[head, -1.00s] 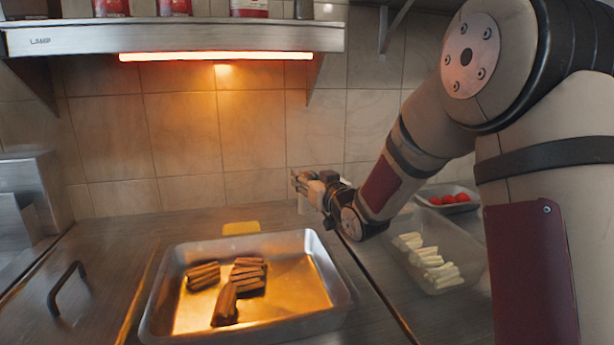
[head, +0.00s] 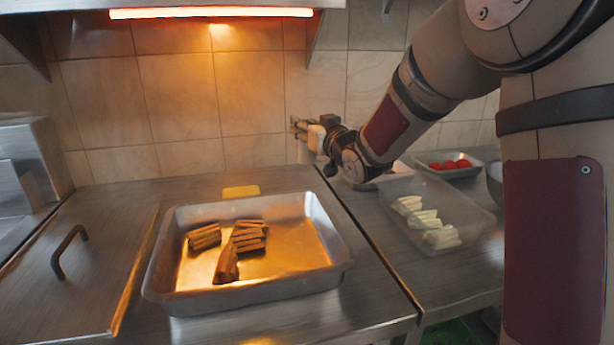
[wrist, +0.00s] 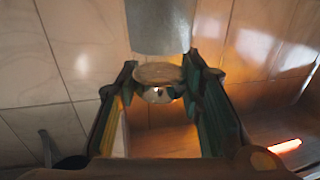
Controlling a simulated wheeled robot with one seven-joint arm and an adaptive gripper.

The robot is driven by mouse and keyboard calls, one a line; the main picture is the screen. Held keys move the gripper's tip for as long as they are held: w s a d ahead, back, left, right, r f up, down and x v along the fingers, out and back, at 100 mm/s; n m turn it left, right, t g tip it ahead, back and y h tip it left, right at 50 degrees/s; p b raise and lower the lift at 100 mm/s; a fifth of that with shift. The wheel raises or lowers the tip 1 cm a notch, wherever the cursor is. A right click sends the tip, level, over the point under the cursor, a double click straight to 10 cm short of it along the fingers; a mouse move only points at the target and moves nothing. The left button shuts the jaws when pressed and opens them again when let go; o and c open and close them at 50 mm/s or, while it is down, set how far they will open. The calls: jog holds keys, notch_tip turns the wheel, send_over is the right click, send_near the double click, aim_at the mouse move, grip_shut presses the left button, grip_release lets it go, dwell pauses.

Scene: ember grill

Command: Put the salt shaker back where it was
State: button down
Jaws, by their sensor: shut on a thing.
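My gripper (head: 300,128) is at the back of the counter, in front of the tiled wall, to the right of the lamp. It is shut on a pale thing, which I take to be the salt shaker (head: 304,152), largely hidden by the fingers in the head view. In the wrist view, the fingers (wrist: 160,95) close on both sides of a rounded piece (wrist: 158,73) with a shiny part below it. A grey cylindrical shape (wrist: 160,25) shows beyond it. No label is readable.
A metal tray (head: 334,262) with browned pieces stands left of my gripper, with a yellow block (head: 240,191) behind it. A clear bin (head: 470,238) of pale sticks and a dish (head: 476,171) of red items are at right. The heat lamp (head: 210,13) glows above.

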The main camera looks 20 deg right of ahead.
aim_at(312, 163)
notch_tip(312, 163, down, 9)
jog(key=shift+r+b, duration=0.15)
jog(key=shift+b, duration=0.6)
jog(key=c, duration=1.1)
grip_release()
jog(key=shift+f, duration=0.2)
jog(key=shift+r, duration=0.2)
jog(key=s+d, duration=0.2)
jog(key=s, duration=0.9)
jog(key=shift+s+d+p, duration=0.2)
jog(key=shift+s+p, duration=0.15)
jog(key=shift+s, duration=0.05)
